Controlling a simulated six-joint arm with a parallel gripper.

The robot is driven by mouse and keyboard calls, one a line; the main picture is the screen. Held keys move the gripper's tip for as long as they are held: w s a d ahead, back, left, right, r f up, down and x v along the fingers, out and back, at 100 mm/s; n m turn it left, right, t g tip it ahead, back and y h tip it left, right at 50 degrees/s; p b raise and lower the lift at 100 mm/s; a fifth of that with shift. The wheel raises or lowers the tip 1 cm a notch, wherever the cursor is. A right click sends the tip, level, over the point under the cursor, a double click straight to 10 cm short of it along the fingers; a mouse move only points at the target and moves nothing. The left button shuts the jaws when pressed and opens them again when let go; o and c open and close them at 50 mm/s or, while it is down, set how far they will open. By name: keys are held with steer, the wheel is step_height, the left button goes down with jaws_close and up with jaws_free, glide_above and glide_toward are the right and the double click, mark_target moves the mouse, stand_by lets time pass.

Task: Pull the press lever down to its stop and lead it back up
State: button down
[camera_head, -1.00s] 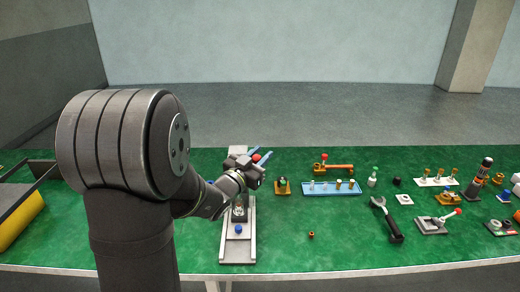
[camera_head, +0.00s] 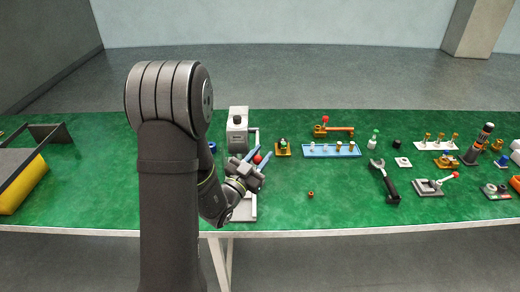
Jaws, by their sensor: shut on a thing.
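The press (camera_head: 237,140) is a pale grey upright block on a light base (camera_head: 250,210) that reaches toward the table's front edge. A red lever knob (camera_head: 257,159) shows in front of the press, lower than its top. The fingers point up and away from me. Most of the lever's bar and much of the press base are hidden behind my gripper and wrist.
A small orange-based part (camera_head: 282,149) and a blue tray (camera_head: 331,150) stand to the right. A wrench (camera_head: 384,181) lies farther right. A small copper ring (camera_head: 310,194) lies on open green table. A dark frame with a yellow roll (camera_head: 22,187) stands at the left.

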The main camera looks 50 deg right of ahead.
steer(key=f, duration=0.1)
steer(key=s+f, duration=0.1)
steer(key=shift+a+f+y, duration=0.1)
steer(key=shift+f+y, duration=0.2)
steer(key=shift+f, duration=0.05)
stand_by(0.9)
steer(key=c, duration=1.2)
jaws_free()
steer(key=shift+o, duration=0.5)
steer(key=shift+w, duration=0.1)
steer(key=shift+r, duration=0.45)
steer(key=w+a+f, duration=0.1)
steer(key=a+f, duration=1.1)
steer(key=a, duration=0.3)
steer(key=shift+w, duration=0.25)
